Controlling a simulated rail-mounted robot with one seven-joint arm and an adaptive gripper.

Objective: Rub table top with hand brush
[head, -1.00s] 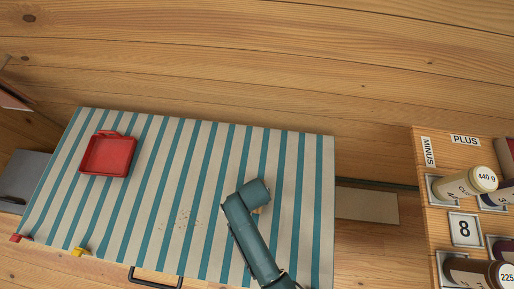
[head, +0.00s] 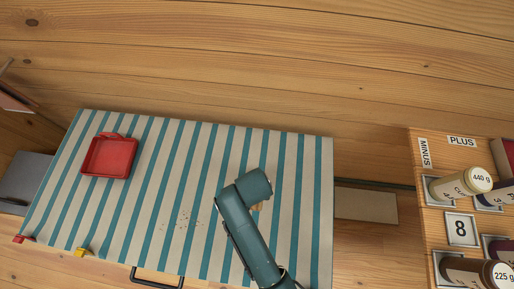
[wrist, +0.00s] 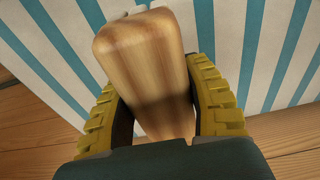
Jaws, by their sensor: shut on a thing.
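The table top (head: 300,160) has white and teal stripes. Small crumbs (head: 183,219) lie on its front middle part. In the wrist view my gripper (wrist: 155,80) has its yellow fingers on both sides of a wooden hand brush handle (wrist: 140,48) and is shut on it. In the head view my arm covers the gripper and most of the brush, to the right of the crumbs. A small tan patch (head: 256,206) shows beside the arm.
A red dustpan-like tray (head: 96,157) lies at the table's back left. Red (head: 19,239) and yellow (head: 80,252) pieces sit at the front left edge. A wooden rack with jars (head: 459,187) stands at the right.

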